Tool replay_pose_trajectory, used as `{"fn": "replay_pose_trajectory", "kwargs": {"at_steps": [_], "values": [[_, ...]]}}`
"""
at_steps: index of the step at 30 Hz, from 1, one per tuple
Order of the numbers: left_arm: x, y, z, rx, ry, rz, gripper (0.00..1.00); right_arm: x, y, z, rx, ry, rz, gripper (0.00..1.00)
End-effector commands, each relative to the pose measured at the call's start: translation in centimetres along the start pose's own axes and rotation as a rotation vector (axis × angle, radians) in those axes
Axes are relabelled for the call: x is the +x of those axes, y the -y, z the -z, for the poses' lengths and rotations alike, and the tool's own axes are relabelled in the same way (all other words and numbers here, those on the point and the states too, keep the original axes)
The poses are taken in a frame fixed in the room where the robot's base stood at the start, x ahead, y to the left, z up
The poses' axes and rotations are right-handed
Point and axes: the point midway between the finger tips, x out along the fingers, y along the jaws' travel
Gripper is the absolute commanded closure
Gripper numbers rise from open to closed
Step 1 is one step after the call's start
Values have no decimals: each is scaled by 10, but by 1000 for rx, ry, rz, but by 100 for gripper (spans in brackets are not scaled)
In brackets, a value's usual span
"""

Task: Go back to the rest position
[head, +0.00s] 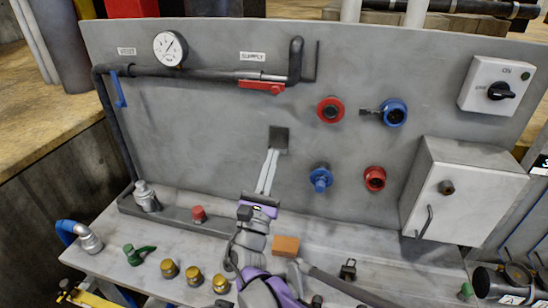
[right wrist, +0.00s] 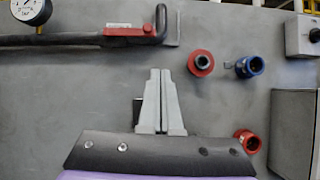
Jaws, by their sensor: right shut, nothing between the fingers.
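My right gripper (head: 273,152) reaches up from the bottom of the head view, its fingers together with nothing between them. Its tips show in front of a small dark square (head: 279,134) on the grey upright panel (head: 230,110). I cannot tell whether they touch it. In the right wrist view the shut fingers (right wrist: 160,75) point up the panel, with part of the dark square visible behind their left side. My left gripper is not in view.
The panel carries a gauge (head: 170,48), a dark pipe with a red handle (head: 262,85), red and blue fittings (head: 331,110), a switch box (head: 496,83) and a grey cabinet (head: 460,190). Brass fittings (head: 193,276) and an orange-brown block (head: 286,246) stand on the bench.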

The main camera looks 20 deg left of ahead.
Motion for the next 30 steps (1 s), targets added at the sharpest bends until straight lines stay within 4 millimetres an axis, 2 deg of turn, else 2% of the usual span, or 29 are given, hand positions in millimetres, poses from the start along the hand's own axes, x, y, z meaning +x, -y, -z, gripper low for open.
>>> {"fn": "replay_pose_trajectory", "kwargs": {"at_steps": [2, 5, 8, 9, 11, 12, 14, 15, 17, 18, 21, 25, 27, 30], "values": [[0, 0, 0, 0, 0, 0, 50, 2, 9, 2, 15, -16, 18, 100], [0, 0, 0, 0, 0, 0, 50, 6, 44, 11, 83, -77, 91, 100], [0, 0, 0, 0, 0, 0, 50, 7, 106, 26, 216, -179, 235, 100], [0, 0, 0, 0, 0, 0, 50, 3, 135, 33, 286, -222, 310, 100], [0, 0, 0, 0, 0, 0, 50, -8, 180, 44, 401, -283, 437, 100], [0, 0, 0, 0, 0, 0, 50, -18, 208, 51, 483, -318, 527, 100], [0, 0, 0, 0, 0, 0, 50, -39, 248, 60, 611, -361, 667, 100], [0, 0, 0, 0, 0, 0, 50, -55, 272, 66, 698, -382, 763, 100], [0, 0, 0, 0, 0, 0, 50, -83, 302, 74, 830, -401, 910, 100], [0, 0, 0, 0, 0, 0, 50, -103, 320, 78, 919, -407, 1009, 100], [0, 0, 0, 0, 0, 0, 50, -156, 352, 86, 1146, -395, 1258, 100], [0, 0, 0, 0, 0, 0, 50, -225, 372, 92, 1448, -321, 1584, 100], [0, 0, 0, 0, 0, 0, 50, -259, 372, 94, 1607, -256, 1751, 100], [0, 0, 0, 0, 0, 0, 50, -296, 365, 95, 1809, -152, 1955, 100]]}}
